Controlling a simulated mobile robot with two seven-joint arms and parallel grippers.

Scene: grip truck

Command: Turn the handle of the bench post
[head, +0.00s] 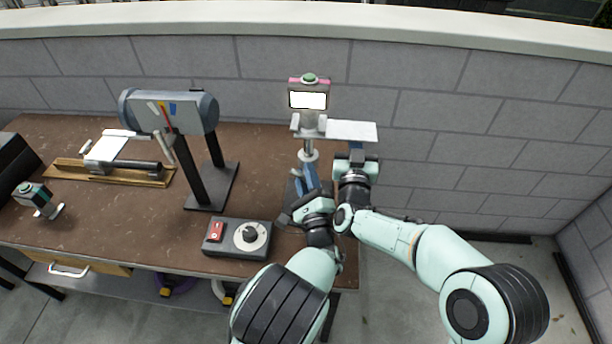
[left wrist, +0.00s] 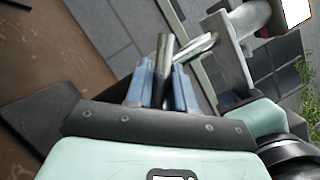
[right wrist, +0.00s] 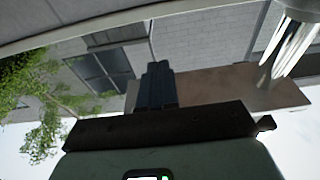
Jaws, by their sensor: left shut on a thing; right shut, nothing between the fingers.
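The bench post (head: 309,118) stands at the right end of the bench, with a small screen and green knob on top and a pale flat plate to the right. My left gripper (head: 310,178) is low beside the post's shaft. In the left wrist view its blue fingers (left wrist: 162,88) are shut on a metal rod, the handle (left wrist: 163,58). The handle's joint with the post is unclear. My right gripper (head: 356,150) is shut and empty, just below the plate. Its closed fingers also show in the right wrist view (right wrist: 158,85).
A grey cylinder on a black stand (head: 212,185) is left of the post. A control box (head: 237,237) with a red switch and dial sits at the bench's front edge. A wooden-based device (head: 110,171) lies farther left. A block wall (head: 450,120) rises behind.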

